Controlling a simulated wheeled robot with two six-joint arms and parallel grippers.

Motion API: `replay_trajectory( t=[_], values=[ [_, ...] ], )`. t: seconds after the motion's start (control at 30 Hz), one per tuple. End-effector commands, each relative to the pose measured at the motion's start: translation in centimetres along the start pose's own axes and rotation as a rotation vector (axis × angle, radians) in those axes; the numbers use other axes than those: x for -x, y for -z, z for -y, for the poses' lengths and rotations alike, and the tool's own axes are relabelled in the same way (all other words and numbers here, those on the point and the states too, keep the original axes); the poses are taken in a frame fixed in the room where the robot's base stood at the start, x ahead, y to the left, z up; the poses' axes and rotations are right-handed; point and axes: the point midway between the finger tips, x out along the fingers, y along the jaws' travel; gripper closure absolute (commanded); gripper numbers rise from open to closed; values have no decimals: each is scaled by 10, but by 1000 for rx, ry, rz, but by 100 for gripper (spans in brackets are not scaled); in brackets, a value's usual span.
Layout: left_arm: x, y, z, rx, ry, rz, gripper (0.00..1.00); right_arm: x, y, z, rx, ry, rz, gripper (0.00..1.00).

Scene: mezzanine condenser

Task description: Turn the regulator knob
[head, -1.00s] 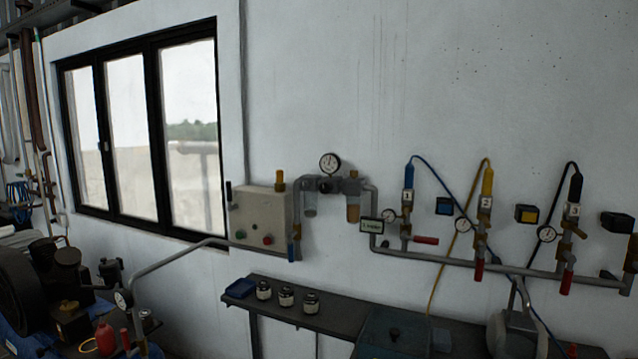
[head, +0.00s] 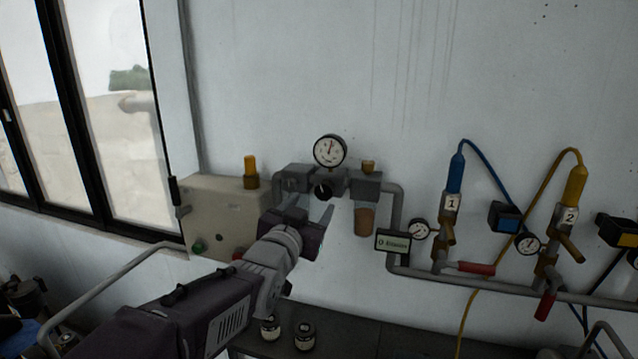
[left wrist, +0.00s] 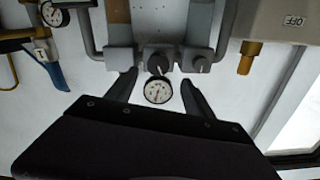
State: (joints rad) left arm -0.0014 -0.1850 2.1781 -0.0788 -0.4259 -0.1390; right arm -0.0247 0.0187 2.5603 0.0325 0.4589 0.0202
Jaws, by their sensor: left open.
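The regulator knob (head: 322,190) is small, round and dark, on the front of the grey regulator body under a white dial gauge (head: 330,151). The knob also shows in the left wrist view (left wrist: 157,64), where the picture is upside down and the gauge (left wrist: 158,92) sits below it. My left gripper (head: 313,204) is open and empty, just in front of and below the knob in the head view. In the wrist view its two fingers spread to either side of the gauge, with the knob near the middle between them. I cannot tell whether anything touches. My right gripper is out of view.
A beige control box (head: 222,215) with a yellow-orange fitting stands left of the regulator. An amber filter bowl (head: 364,220) hangs at right, above a small sign (head: 393,242). Pipes and numbered hose outlets run farther right. Jars (head: 304,336) stand on the shelf below.

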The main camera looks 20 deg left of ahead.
Motion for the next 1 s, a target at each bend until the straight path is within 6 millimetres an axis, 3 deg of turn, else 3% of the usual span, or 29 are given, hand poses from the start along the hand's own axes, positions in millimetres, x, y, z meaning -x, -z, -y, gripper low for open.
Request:
replay_trajectory(
  t=[0.17, 0.5, 0.87, 1.0],
  values=[
    [-16, 1, 0, 1, -1, 4, 39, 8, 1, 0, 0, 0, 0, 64],
    [-81, 1, 0, 1, -1, 4, 39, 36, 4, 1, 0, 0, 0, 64],
    [-91, -2, -1, 1, -1, 2, 39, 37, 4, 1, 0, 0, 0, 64],
    [-91, -2, -1, 0, -1, 2, 75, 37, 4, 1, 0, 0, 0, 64]
  ],
)
